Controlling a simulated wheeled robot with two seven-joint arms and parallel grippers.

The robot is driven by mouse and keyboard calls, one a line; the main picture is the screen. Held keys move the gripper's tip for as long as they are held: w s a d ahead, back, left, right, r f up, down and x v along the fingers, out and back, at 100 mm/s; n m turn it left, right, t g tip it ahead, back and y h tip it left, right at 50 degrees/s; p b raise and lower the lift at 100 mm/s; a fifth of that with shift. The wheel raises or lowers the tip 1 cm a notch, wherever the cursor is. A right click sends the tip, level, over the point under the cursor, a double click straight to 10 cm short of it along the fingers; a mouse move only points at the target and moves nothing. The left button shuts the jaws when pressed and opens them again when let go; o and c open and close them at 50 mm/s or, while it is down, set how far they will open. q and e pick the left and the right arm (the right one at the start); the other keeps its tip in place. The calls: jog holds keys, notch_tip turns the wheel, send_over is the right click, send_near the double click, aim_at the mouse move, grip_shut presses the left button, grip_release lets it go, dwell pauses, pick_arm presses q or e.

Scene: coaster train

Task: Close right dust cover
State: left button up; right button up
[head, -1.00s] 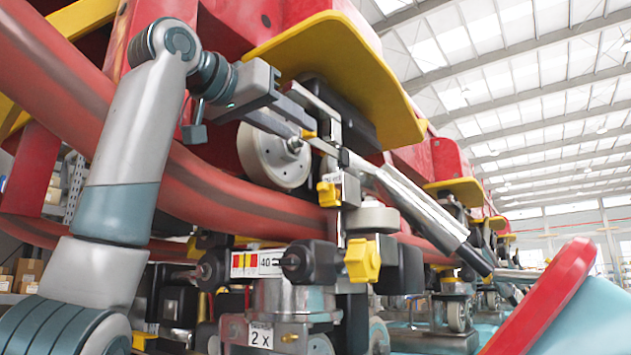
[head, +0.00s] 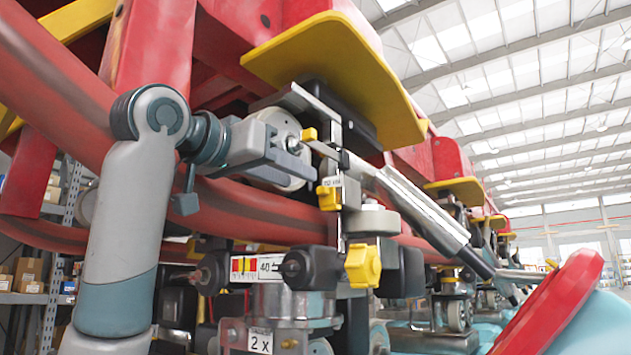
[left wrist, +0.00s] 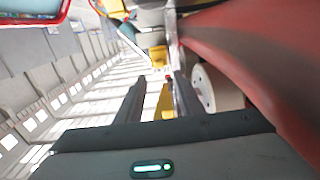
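My left gripper (head: 312,172) is in front of the pale wheel (head: 282,133) and below the yellow plate (head: 335,70) in the head view. Its two fingers are apart in the left wrist view (left wrist: 158,82), with nothing clearly held. A yellow part (left wrist: 165,100) shows between the fingers there. To the right of the fingertips in the head view is an upright metal bracket with a yellow block (head: 329,194). I cannot tell which part is the right dust cover, or whether it is open. My right gripper is not in view.
A thick red rail (head: 250,208) runs behind the gripper. A silver cylinder (head: 425,208) slants down to the right. Below are a 40-marked scale (head: 258,267) and a yellow knob (head: 363,264). A red-edged teal body (head: 555,300) is at lower right.

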aim_at(327, 199)
pick_arm(q)
jog(key=p+x, duration=0.5)
jog(key=x, duration=0.2)
jog(key=shift+w, duration=0.15)
jog(key=shift+d, duration=0.15)
jog(key=shift+c, duration=0.6)
jog(key=c, duration=0.6)
